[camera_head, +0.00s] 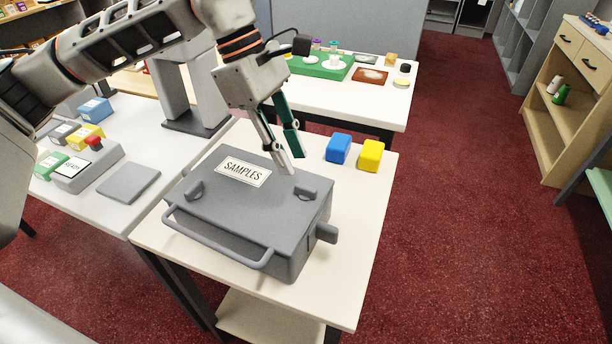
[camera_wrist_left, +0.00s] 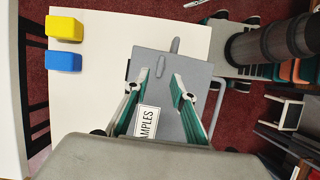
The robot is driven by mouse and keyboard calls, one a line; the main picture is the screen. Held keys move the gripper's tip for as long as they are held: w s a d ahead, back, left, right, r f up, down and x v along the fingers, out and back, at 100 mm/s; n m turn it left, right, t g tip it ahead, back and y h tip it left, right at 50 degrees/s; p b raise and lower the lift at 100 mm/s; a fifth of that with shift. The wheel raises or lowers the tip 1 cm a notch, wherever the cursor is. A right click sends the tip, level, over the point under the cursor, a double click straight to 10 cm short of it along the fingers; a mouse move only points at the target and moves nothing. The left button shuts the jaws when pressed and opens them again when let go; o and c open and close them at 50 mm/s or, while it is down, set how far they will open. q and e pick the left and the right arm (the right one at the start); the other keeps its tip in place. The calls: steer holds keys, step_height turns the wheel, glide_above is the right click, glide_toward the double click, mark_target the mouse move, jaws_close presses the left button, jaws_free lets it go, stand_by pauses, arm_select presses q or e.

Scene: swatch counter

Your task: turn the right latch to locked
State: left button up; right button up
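A grey case (camera_head: 240,215) with a white SAMPLES label (camera_head: 243,172) lies closed on the white table. I cannot read any lock marking. My left gripper (camera_head: 293,162) is above the lid's rear right part, behind the right latch and apart from it. Its fingers are open and empty. My right gripper is out of view.
A bar handle (camera_head: 215,240) runs along the case front, and a grey knob (camera_head: 328,233) juts from its right side. Blue (camera_head: 338,149) and yellow (camera_head: 370,155) blocks stand behind the case. A flat grey pad (camera_head: 129,181) lies on the left table. The table right of the case is clear.

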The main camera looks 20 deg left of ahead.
mark_target(305, 187)
arm_select(q)
steer(key=x, duration=0.6)
steer(key=shift+d+f+b, duration=0.15)
steer(key=shift+f+b, duration=0.05)
steer(key=shift+b, duration=0.1)
jaws_close()
